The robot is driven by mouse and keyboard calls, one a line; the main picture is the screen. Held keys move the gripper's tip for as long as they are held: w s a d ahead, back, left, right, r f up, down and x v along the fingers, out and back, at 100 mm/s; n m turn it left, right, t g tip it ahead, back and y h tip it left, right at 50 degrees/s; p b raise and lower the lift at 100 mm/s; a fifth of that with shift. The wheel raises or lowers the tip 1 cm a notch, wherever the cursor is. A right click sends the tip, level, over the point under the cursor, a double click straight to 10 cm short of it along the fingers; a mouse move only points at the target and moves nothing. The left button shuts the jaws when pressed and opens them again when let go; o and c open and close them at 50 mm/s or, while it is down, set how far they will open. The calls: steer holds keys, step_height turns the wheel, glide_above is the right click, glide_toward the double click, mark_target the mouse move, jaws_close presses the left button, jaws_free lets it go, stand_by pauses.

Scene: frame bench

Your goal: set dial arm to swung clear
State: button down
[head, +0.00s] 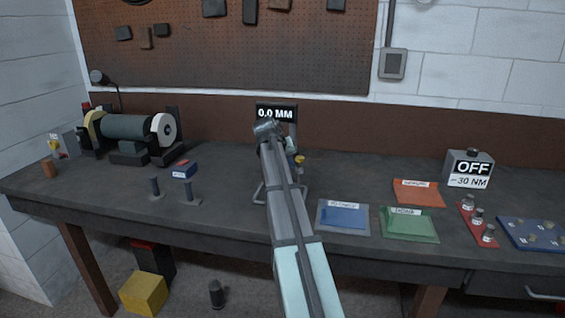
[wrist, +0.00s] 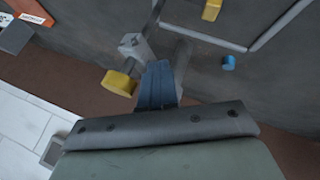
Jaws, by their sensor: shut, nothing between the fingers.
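A black display reading 0.0 MM (head: 276,113) stands at the back middle of the bench in the head view. Below it, a small upright with a yellow part (head: 299,160) shows just right of my arm; most of this fixture is hidden. I cannot tell for certain which piece is the dial arm. In the wrist view, my gripper (wrist: 158,68) is shut and empty. Its fingertips are close beside a grey block (wrist: 132,45) with a yellow round knob (wrist: 118,82); I cannot tell whether they touch.
A grey rod frame (wrist: 268,40), a yellow piece (wrist: 212,10) and a blue peg (wrist: 229,62) are near my gripper. Blue (head: 343,216), green (head: 409,226) and orange (head: 418,193) trays lie to the right. A bench grinder (head: 127,128) stands left.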

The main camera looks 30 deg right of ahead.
steer(key=s+d+n+t+y, duration=0.1)
steer(key=d+n+t+y, duration=0.4)
steer(key=d+n, duration=0.6)
steer(key=shift+s+d, duration=0.4)
steer(key=shift+d, duration=0.05)
steer(key=shift+d, duration=0.15)
stand_by(0.3)
steer(key=s+a+r, duration=0.4)
steer(key=s+r, duration=0.4)
steer(key=shift+s+a, duration=0.3)
steer(key=shift+a, duration=0.05)
stand_by(0.7)
